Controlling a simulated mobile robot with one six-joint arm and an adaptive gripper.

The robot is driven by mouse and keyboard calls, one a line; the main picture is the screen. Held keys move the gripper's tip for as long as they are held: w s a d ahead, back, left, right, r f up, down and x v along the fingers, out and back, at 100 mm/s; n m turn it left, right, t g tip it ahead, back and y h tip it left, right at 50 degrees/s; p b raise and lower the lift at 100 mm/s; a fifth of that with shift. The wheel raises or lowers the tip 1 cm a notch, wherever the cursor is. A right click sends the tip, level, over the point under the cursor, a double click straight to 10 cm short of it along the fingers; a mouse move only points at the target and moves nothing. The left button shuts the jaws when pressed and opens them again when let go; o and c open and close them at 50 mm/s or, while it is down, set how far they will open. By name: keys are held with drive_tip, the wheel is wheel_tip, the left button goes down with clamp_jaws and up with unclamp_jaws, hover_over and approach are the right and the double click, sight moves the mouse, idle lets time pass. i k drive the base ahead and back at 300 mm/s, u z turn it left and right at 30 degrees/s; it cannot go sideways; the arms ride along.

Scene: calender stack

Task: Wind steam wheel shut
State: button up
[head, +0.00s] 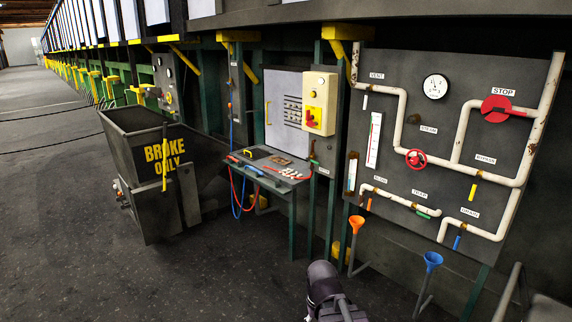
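A small red handwheel (416,158) sits on the white pipework of the dark panel (395,75) at the right of the head view. A small plate that seems to read STEAM (429,129) is just above and right of it. The wheel's rim faces outward; how far it is turned cannot be told. Part of my dark arm shows at the bottom centre, well below and left of the wheel and apart from the panel. No gripper fingers can be made out.
A red STOP disc (496,109), a round gauge (435,86) and coloured levers share the panel. An orange funnel (356,224) and a blue funnel (432,261) stand below it. A tool shelf (262,158) and BROKE ONLY bin (128,148) are left. The left floor is open.

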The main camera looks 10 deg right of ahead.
sight(414, 160)
drive_tip(key=z, duration=0.1)
drive_tip(key=i, duration=1.25)
drive_tip(key=z, duration=0.1)
